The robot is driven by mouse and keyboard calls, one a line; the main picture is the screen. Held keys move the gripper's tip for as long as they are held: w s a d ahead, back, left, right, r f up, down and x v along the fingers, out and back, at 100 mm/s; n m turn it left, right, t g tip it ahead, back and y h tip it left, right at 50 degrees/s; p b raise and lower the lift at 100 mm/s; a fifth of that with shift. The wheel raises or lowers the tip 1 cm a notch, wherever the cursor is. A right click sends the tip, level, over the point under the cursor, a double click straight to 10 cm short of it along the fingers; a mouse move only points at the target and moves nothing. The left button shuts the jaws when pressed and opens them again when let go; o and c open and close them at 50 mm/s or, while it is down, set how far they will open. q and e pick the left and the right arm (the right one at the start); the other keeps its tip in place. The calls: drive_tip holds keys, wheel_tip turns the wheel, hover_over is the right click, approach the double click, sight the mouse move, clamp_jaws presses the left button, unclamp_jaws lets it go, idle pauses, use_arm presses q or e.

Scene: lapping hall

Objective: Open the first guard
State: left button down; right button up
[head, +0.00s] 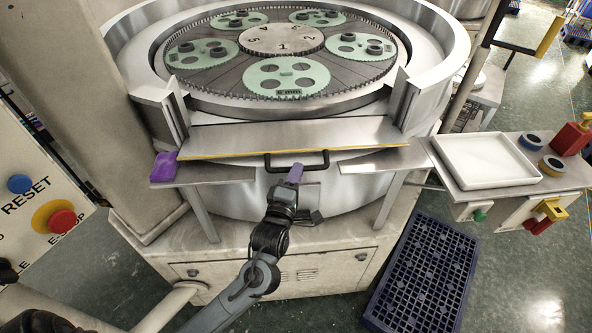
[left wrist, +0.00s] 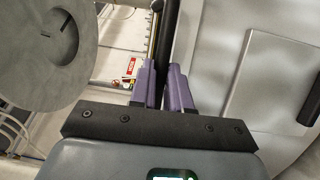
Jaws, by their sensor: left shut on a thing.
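The guard (head: 235,137) is a flat metal panel with a yellow lower edge. It spans the gap between two upright posts at the front of the round lapping machine. A black bar handle (head: 322,163) sits at the middle of its front edge. My left gripper (head: 297,170), with purple fingers, is at the left part of this handle. In the left wrist view, the fingers of my left gripper (left wrist: 165,75) are shut on the dark handle bar (left wrist: 164,40), one on each side. My right gripper is not in view.
Behind the guard lies the toothed lapping plate with green carriers (head: 287,80). A purple item (head: 164,166) lies on the left ledge. At right are a white tray (head: 485,160) on a side shelf and a dark blue crate (head: 420,275). A RESET and E-STOP panel (head: 40,200) stands at left.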

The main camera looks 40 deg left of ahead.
use_arm(q)
wheel_tip(320, 180, up, 2)
drive_tip(key=shift+r+g+p, duration=0.15)
drive_tip(key=shift+g+p, duration=0.15)
drive_tip(key=shift+p, duration=0.5)
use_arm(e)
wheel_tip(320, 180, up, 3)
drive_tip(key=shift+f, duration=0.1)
use_arm(q)
drive_tip(key=c, duration=1.1)
unclamp_jaws()
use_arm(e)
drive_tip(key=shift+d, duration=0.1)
use_arm(q)
drive_tip(key=shift+s, duration=0.1)
drive_tip(key=v, duration=1)
drive_tip(key=shift+s, duration=0.3)
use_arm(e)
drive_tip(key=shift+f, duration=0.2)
use_arm(q)
drive_tip(key=shift+d, duration=0.1)
